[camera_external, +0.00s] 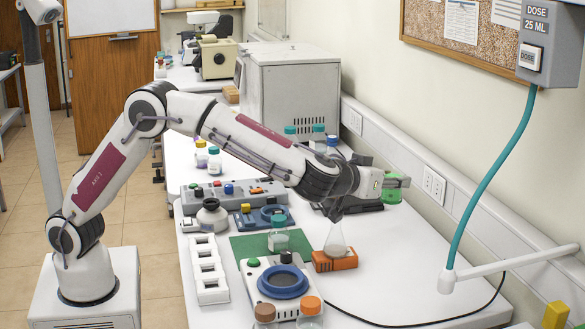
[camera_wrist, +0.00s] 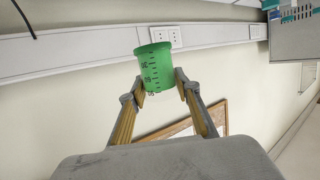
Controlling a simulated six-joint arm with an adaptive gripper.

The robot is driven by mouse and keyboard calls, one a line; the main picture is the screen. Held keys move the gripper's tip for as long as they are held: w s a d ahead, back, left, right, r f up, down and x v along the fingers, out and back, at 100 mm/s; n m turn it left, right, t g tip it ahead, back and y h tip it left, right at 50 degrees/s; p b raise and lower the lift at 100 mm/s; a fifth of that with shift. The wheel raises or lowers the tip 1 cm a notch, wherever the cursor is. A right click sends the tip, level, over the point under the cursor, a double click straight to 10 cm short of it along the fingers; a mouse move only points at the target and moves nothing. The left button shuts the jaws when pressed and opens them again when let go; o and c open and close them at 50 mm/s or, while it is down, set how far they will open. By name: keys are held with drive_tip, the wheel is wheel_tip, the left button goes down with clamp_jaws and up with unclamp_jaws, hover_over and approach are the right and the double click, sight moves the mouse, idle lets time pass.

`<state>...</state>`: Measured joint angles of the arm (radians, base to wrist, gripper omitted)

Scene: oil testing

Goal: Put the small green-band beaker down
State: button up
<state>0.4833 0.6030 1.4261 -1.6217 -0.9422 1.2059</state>
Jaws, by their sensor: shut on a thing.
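My gripper (camera_external: 397,182) is shut on a small green beaker (camera_external: 391,191) above the right side of the bench, near the wall. In the wrist view the green beaker (camera_wrist: 154,68) sits between the two fingertips (camera_wrist: 160,84), with dark graduation marks on its side. The gripper points sideways toward the wall. The beaker is partly hidden by the fingers in the external view, and I cannot tell its exact tilt or its height above the bench.
A flask (camera_external: 336,241) stands at an orange block (camera_external: 335,261) below my wrist. A green mat (camera_external: 246,247) bears a teal-capped bottle (camera_external: 279,239). A blue-ringed device (camera_external: 283,282) and white rack (camera_external: 206,272) stand nearer. A teal hose (camera_external: 484,170) hangs at right. Bench space (camera_external: 400,262) is clear.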

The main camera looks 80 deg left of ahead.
drive_tip(key=s+d+f+n+g+y, duration=0.1)
drive_tip(key=s+d+f+n+y, duration=0.1)
drive_tip(key=s+d+f, duration=0.3)
drive_tip(key=s+d+f+n+g+y, duration=0.1)
drive_tip(key=s+d+f, duration=0.4)
drive_tip(key=d, duration=0.6)
drive_tip(key=shift+s+f+n+g+y, duration=0.35)
drive_tip(key=shift+s+g+y, duration=0.2)
drive_tip(key=shift+s, duration=0.55)
drive_tip(key=shift+f, duration=3.05)
drive_tip(key=shift+f, duration=1.9)
drive_tip(key=shift+f, duration=0.2)
